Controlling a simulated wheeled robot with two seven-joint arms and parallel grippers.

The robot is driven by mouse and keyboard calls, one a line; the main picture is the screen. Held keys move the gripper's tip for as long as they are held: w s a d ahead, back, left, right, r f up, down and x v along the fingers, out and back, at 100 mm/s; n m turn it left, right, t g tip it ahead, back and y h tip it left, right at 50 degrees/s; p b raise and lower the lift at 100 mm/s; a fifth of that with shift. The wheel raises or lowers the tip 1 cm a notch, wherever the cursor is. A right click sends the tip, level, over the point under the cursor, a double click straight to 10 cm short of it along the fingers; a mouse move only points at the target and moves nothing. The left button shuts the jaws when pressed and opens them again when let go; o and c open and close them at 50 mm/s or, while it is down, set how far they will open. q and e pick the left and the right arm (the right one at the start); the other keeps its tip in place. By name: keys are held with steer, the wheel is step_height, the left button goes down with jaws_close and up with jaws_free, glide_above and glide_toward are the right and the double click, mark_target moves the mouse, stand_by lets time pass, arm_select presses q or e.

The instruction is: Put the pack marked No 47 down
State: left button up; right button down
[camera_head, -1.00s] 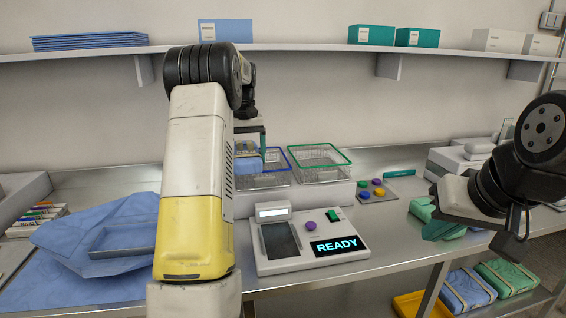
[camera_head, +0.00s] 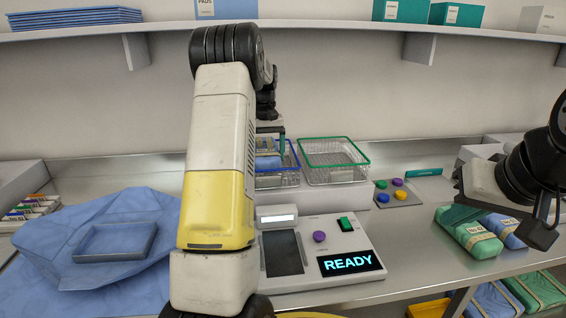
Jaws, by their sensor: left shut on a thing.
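My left gripper (camera_head: 268,140) is shut on a blue wrapped pack (camera_head: 267,162) at the blue-rimmed wire basket (camera_head: 289,177). My arm hides part of the pack and basket; I cannot tell whether the pack touches the basket floor. No number can be read on this pack. My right gripper (camera_head: 466,190) is above the right part of the bench, near a green pack (camera_head: 466,234) and a blue pack (camera_head: 502,231) with labels too small to read. Its fingers do not show clearly, so its opening cannot be told.
A green-rimmed wire basket (camera_head: 334,161) beside the blue-rimmed one looks empty. A device with a READY screen (camera_head: 350,263) stands in front. A button pad (camera_head: 398,192) is to its right. A blue cloth with a tray (camera_head: 115,241) lies left. More packs (camera_head: 537,290) sit below the bench.

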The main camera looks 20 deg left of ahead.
mark_target(266, 151)
arm_select(q)
steer(key=shift+f, duration=1.7)
steer(key=o, duration=1.9)
steer(key=shift+f, duration=0.15)
step_height(266, 151, up, 12)
steer(key=shift+s+r, duration=0.1)
steer(key=s+d+r+m+t, duration=0.1)
steer(key=s+d+r, duration=0.2)
steer(key=s, duration=0.2)
steer(key=s+d+r+m+t+h, duration=0.1)
steer(key=s+d+r, duration=0.25)
steer(key=s, duration=0.25)
steer(key=s+d+r+m+t, duration=0.1)
steer(key=s+d+r, duration=0.1)
steer(key=s+d, duration=0.25)
steer(key=s+d+f+m+t, duration=0.1)
steer(key=s+d+f, duration=0.1)
steer(key=s, duration=0.3)
steer(key=s+d+f+m+t, duration=0.1)
steer(key=s+d+f, duration=0.1)
steer(key=s, duration=0.4)
steer(key=s+d+f+t+h, duration=0.1)
steer(key=s+d+f, duration=0.1)
steer(key=s, duration=0.4)
steer(key=shift+s+d+m, duration=0.2)
steer(key=shift+d+m, duration=0.1)
steer(key=shift+m, duration=0.1)
